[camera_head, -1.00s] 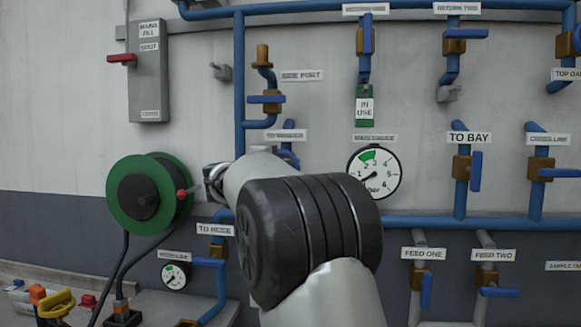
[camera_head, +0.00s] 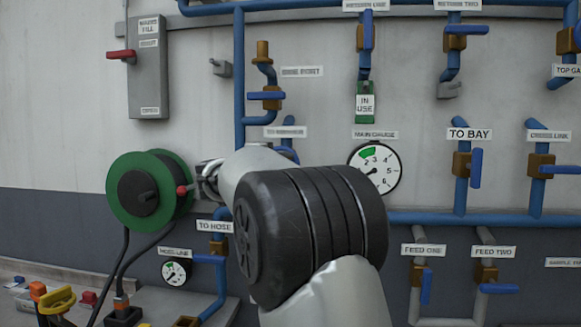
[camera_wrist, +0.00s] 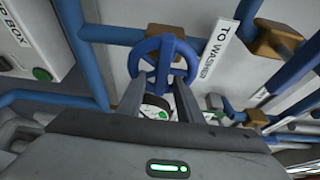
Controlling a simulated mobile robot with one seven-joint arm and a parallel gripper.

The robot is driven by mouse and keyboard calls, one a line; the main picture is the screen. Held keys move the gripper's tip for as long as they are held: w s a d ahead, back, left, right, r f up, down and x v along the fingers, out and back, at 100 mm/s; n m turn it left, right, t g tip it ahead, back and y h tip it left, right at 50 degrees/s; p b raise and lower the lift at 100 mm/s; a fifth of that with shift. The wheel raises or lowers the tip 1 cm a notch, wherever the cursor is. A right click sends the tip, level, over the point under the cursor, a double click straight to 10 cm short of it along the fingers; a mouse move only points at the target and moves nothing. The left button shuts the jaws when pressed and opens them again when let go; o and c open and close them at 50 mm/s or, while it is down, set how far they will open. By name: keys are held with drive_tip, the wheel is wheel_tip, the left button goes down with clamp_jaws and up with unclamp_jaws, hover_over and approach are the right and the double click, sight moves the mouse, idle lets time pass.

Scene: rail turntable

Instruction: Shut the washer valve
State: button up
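The washer valve shows in the wrist view as a blue handwheel (camera_wrist: 163,62) with spokes, beside a white "TO WASHER" label (camera_wrist: 217,47).
A green hose reel (camera_head: 150,190) stands left of my arm in the head view. The main gauge (camera_head: 375,170) is to the right. Blue pipes with several lever valves cover the wall. A grey box (camera_wrist: 35,40) is at the wrist view's upper left.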

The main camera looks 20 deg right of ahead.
drive_tip(key=v, duration=1.5)
drive_tip(key=shift+s+a+b, duration=0.25)
drive_tip(key=shift+a+b, duration=0.05)
drive_tip(key=shift+b, duration=0.15)
